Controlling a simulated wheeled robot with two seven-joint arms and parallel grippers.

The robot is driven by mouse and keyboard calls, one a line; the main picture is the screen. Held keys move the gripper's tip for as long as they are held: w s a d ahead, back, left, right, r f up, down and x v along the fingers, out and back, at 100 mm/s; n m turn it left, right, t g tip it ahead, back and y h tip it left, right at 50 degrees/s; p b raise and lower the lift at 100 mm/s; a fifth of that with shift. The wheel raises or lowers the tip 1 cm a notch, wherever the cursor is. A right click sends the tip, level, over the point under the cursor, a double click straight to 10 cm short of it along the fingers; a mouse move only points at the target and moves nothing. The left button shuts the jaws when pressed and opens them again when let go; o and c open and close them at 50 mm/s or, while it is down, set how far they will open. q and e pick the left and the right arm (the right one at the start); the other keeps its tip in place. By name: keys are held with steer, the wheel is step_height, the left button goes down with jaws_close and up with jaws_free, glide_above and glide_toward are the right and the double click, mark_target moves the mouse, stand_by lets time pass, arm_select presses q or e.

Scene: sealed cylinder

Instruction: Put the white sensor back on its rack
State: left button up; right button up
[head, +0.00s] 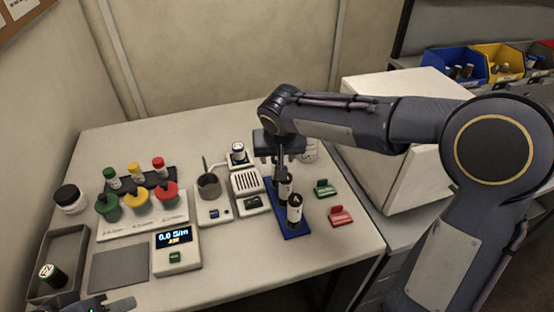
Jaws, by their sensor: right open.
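I cannot tell for certain which thing is the white sensor. A small white cylinder with a blue band (238,152) stands upright on a white base at the back, with a pale cable beside it. A blue rack (292,234) holds black-and-white cylinders upright, the front one (295,210) marked A. My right gripper (279,160) is open and points down over the back end of the rack. It partly hides what is there, and I cannot tell if it touches a cylinder. My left gripper (95,304) is only partly in view at the bottom left edge.
A meter (177,250) reads 0.0 S/m, AIR. A grey cup (209,187) with a rod stands mid-table. Green, yellow and red containers, a white-lidless dark-topped jar (70,199) and a grey tray (60,245) are left. Green (325,188) and red (341,215) holders lie right.

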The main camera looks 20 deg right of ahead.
steer(key=v, duration=0.9)
steer(key=s+d+f+y, duration=0.25)
steer(key=s+d, duration=0.45)
steer(key=s, duration=0.5)
steer(key=s+f+y, duration=0.2)
steer(key=s+f, duration=0.4)
steer(key=s, duration=0.5)
steer(key=shift+s+a+f+t, duration=0.2)
steer(key=shift+s+a+t, duration=0.05)
steer(key=shift+s+t, duration=0.15)
